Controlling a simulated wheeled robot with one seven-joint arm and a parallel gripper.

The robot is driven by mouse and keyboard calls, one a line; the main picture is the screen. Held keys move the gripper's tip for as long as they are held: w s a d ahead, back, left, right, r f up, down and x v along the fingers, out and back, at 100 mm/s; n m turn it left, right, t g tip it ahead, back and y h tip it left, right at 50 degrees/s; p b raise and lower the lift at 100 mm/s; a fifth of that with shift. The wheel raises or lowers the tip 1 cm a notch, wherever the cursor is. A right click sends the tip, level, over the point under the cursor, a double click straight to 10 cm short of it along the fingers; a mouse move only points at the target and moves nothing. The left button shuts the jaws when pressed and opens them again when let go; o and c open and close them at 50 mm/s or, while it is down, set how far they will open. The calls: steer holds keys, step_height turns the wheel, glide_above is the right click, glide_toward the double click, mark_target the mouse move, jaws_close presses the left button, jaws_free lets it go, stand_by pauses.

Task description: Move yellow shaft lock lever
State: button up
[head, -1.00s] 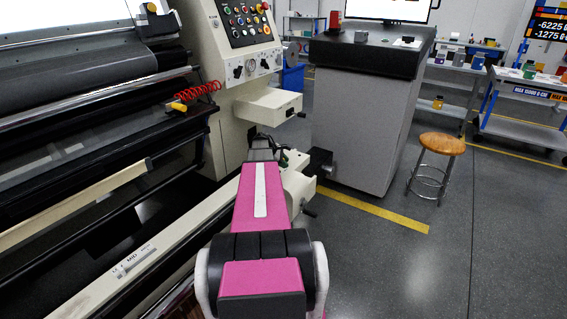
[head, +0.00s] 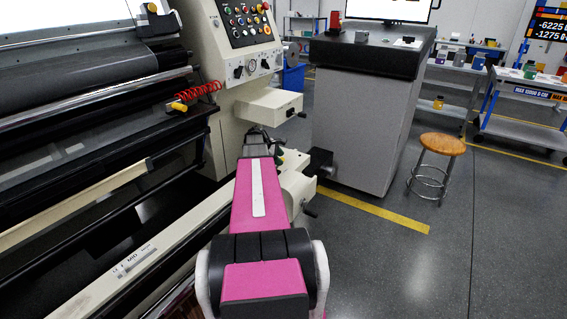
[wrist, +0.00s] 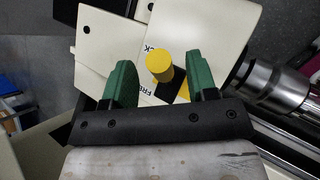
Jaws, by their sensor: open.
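In the wrist view the yellow shaft lock lever (wrist: 160,66) shows as a round yellow knob on a black base. It stands in front of a cream panel with partly covered lettering. My gripper (wrist: 164,78) is open, with one green finger on each side of the knob. In the head view my pink arm reaches to the cream machine end (head: 297,180); the lever and most of the gripper are hidden there.
A shiny metal shaft or chuck (wrist: 275,85) lies close to the right of the gripper. A grey cabinet (head: 362,110) stands beyond the machine, with a wooden stool (head: 441,145) at its right. The floor at the right is mostly clear.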

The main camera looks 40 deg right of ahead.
steer(key=v, duration=0.6)
steer(key=shift+a, duration=0.15)
steer(key=shift+w+r, duration=0.1)
steer(key=shift+r, duration=0.05)
steer(key=s+a+f+m+t+y, duration=0.1)
steer(key=a+f+m+y, duration=0.15)
steer(key=a, duration=1.05)
steer(key=a+f+m+t+y, duration=0.1)
steer(key=a+f+t, duration=0.15)
steer(key=a, duration=1.05)
steer(key=s+a+f+m+y, duration=0.1)
steer(key=s+a, duration=0.2)
steer(key=a, duration=0.5)
steer(key=s+a+f+m+y, duration=0.1)
steer(key=s+a+m, duration=0.1)
steer(key=a, duration=0.6)
steer(key=s+a+f+m+y, duration=0.1)
steer(key=s+a, duration=0.3)
steer(key=a, duration=0.5)
steer(key=shift+s+f+y, duration=0.35)
steer(key=shift+y, duration=0.1)
